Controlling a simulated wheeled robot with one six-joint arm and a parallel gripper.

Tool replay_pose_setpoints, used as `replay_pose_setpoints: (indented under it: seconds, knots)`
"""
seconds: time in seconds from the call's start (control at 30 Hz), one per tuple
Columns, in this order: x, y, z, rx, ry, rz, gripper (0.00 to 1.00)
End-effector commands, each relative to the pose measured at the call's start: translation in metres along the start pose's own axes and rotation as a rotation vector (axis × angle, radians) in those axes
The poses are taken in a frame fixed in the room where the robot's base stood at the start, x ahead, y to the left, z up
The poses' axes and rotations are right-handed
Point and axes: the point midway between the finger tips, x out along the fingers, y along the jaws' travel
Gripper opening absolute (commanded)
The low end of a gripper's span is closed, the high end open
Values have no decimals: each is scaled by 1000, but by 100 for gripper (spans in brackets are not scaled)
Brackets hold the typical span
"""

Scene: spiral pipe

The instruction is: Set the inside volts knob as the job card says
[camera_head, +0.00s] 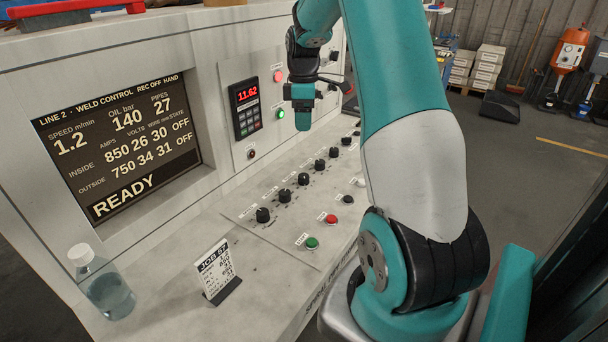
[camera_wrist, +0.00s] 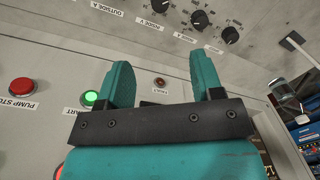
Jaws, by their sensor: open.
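My gripper (camera_head: 303,119) hangs in front of the console's upright panel, above and behind the knob row. In the wrist view its two teal fingers (camera_wrist: 163,72) are apart with nothing between them. The inside volts knob appears to be the black knob (camera_wrist: 168,4) by the "INSIDE V" label, cut by the top edge. In the head view it appears to be the third knob from the near end (camera_head: 304,179), apart from my gripper. The job card (camera_head: 215,272) stands on the ledge, headed "JOB 57"; its smaller lines are unclear. The screen (camera_head: 118,135) shows inside volts 26.
Several similar knobs line the sloping panel, including the nearest one (camera_head: 262,215). Green (camera_head: 312,243) and red (camera_head: 331,219) buttons sit nearby. A clear bottle (camera_head: 107,288) stands left of the card. The ledge around the card is open.

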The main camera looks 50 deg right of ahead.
Motion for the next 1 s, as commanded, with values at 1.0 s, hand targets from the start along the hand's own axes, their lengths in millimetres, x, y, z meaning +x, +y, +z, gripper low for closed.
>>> replay_pose_setpoints:
  seconds: [1.0]
  knots:
    - [170,1,2,-1,0,1,60]
